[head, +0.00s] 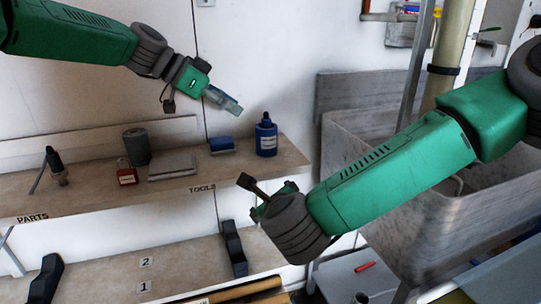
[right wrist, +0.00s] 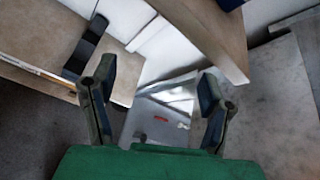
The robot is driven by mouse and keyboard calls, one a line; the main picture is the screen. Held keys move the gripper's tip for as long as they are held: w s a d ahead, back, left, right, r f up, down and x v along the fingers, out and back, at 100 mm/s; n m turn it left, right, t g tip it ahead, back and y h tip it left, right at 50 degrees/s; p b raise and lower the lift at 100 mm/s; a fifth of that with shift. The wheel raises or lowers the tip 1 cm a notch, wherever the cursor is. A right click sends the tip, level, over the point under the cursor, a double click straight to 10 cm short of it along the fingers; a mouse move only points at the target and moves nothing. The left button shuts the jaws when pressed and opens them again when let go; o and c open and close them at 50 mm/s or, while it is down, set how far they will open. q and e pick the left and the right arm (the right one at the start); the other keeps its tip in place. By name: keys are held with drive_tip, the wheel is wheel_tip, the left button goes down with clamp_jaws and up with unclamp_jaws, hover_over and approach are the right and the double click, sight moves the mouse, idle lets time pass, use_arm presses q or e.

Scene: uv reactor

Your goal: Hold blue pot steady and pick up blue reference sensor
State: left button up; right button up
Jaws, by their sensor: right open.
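The blue pot (head: 266,140) with a white label stands upright near the right end of the upper shelf in the head view. A dark blue, black-tipped piece (head: 266,119) sticks up from its top; I cannot tell surely whether it is the reference sensor. My left gripper (head: 228,103) hangs above and left of the pot, apart from it; its finger gap is unclear. My right gripper (right wrist: 155,88) is open and empty, pointing down in front of the shelf, below the pot. A blue patch (right wrist: 229,3) at the right wrist view's top edge may be the pot's base.
The upper shelf (head: 100,197) also holds a blue block (head: 222,145), a grey cylinder (head: 137,146), a red padlock-like item (head: 127,175), a grey flat stack (head: 172,168) and a dark probe (head: 56,165). A grey sink (head: 365,130) is at right.

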sight(266, 142)
drive_tip(key=w+a+r+m+t+h, duration=0.1)
drive_tip(key=w+r+m, duration=0.3)
drive_tip(key=r+m, duration=0.5)
drive_tip(key=shift+n, duration=0.6)
drive_tip(key=x, duration=0.4)
drive_tip(key=r+x, duration=0.1)
drive_tip(key=x, duration=0.7)
drive_tip(key=shift+w+d+r, duration=0.2)
drive_tip(key=shift+w+r, duration=0.05)
drive_tip(key=shift+w, duration=0.45)
drive_tip(key=shift+c, duration=0.3)
drive_tip(key=c, duration=1.4)
drive_tip(key=shift+o, duration=0.2)
